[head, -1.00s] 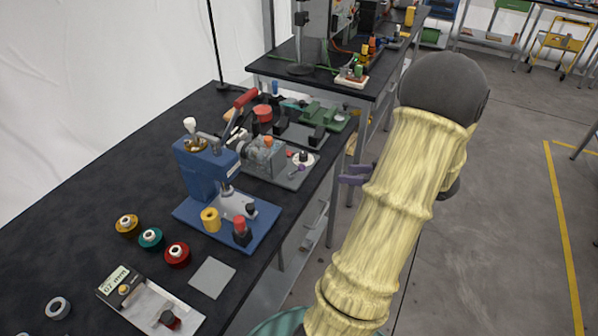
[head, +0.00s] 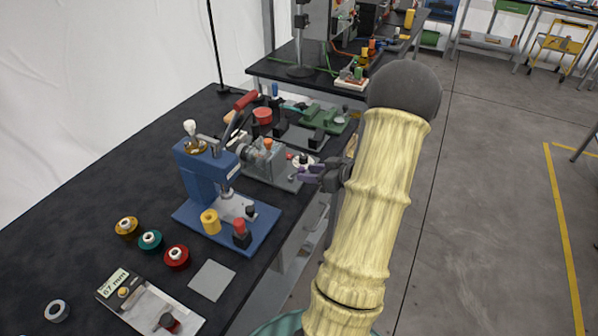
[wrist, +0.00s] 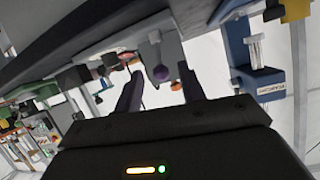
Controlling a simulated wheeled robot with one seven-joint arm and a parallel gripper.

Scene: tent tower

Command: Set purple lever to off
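The purple lever's round knob (wrist: 160,73) shows in the wrist view, ahead of my gripper and between the lines of its two fingers. The lever belongs to the grey machine (head: 262,172) on the dark bench, beside a white round dial. In the head view my gripper (head: 304,173) is at the bench's right edge, by that dial. Its purple fingers cover or blend with the lever there, so its position is hard to read. The fingers stand apart with nothing between them. Whether they touch the knob cannot be told.
A blue press (head: 205,180) stands in front of the grey machine, with a red-topped part on its base. A green device (head: 322,118) is behind it. The floor (head: 470,220) to the right is clear.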

